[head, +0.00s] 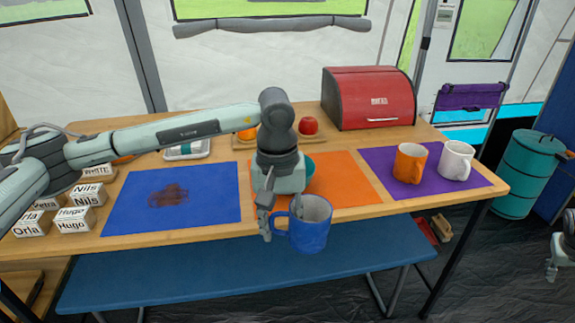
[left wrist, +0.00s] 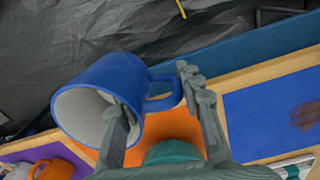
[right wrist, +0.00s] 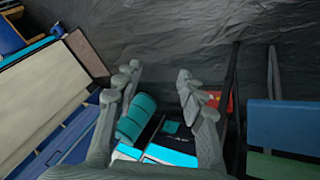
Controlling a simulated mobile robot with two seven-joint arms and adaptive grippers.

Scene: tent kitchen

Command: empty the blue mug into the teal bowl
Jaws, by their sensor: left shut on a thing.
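The blue mug (head: 309,235) is held by my left gripper (head: 280,212) over the front edge of the table, above the blue bench. In the head view it looks nearly upright. The left wrist view shows the mug (left wrist: 100,80) with its pale inside facing the camera, my left gripper (left wrist: 160,108) on its handle side. Its contents cannot be made out. The teal bowl (head: 309,170) stands on the orange mat, partly hidden behind the gripper; it also shows in the left wrist view (left wrist: 174,152). My right gripper (right wrist: 160,90) is open and empty, away from the table.
An orange mug (head: 409,164) and a white mug (head: 456,161) stand on the purple mat. A red bread box (head: 368,98) is behind. The blue mat (head: 215,185) bears a brown stain. Name blocks (head: 75,218) lie at left. A blue bench (head: 250,280) runs in front.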

